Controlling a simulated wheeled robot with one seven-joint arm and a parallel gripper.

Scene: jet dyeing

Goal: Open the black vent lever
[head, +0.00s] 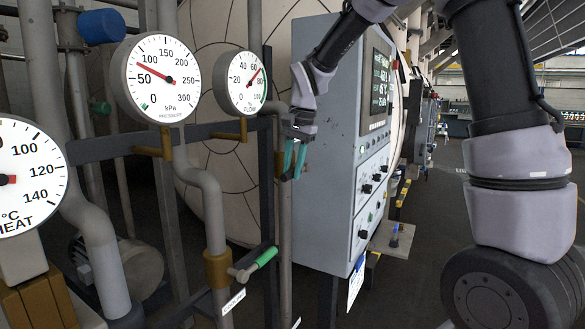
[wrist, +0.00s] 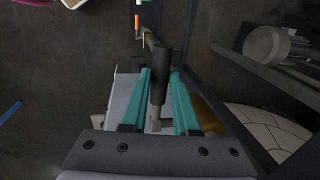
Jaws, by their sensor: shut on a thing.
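The black vent lever (wrist: 161,75) shows in the wrist view as a dark round handle on a pale metal stem, between my two teal fingers. My gripper (wrist: 162,90) is shut on it, with a finger along each side. In the head view my gripper (head: 293,165) points down beside the left side of the grey control cabinet (head: 325,130). The black lever cannot be made out there, as my gripper covers that spot.
A green-handled valve lever (head: 264,258) sits lower on the pipework. A pressure gauge (head: 162,78), a flow gauge (head: 240,83) and a heat gauge (head: 30,175) stand to the left. A dark upright post (head: 266,170) is close to my gripper.

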